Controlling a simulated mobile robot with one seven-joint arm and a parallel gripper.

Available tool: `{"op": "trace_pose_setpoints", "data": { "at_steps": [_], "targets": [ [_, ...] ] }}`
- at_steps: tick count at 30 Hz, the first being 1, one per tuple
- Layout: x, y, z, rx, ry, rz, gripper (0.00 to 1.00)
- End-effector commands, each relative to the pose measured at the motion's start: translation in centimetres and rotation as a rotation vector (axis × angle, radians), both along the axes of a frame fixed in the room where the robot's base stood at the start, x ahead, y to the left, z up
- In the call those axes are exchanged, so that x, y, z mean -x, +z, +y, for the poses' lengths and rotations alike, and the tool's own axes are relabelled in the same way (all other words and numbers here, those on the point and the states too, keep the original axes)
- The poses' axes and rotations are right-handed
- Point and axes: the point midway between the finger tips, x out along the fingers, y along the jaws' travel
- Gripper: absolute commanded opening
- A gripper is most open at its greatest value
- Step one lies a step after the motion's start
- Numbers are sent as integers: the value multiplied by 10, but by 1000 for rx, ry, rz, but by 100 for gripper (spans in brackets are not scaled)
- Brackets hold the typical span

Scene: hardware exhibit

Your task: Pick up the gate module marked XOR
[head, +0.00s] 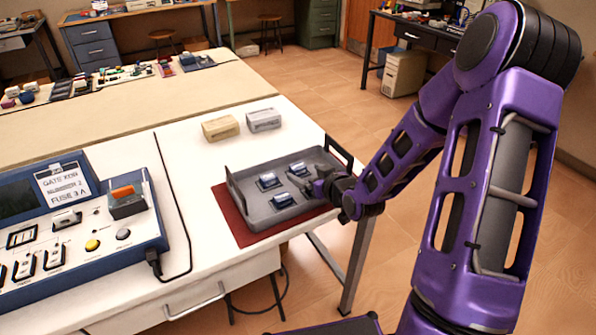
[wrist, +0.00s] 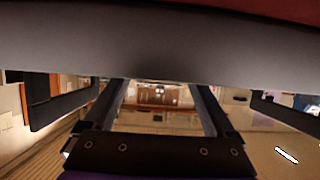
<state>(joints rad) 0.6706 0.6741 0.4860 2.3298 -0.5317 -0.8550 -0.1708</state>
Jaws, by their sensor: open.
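Three small blue modules with pale tops sit in a grey tray: one at the left (head: 268,181), one at the back (head: 299,169) and one at the front (head: 282,199). Their markings are too small to read, so I cannot tell which is XOR. My gripper (head: 318,186) is at the tray's right side, close to the modules, and hides part of that side. In the wrist view my gripper (wrist: 163,88) has its two fingers apart with nothing visible between them. No module shows in that view.
The grey tray (head: 240,197) has raised end handles and lies on a red mat (head: 232,222); its grey surface fills the wrist view's upper part. A beige block (head: 220,128) and a grey block (head: 264,120) stand behind.

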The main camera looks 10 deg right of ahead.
Motion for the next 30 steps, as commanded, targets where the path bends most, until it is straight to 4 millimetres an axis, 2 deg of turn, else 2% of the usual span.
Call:
{"op": "trace_pose_setpoints", "data": {
  "at_steps": [9,18,20,30],
  "targets": [
    [-41,-13,8,-2,1,-1,90],
    [-46,-15,10,-1,0,1,90],
    [-46,-15,10,-1,0,1,81],
    [-46,-15,9,-1,0,0,20]
  ]
}}
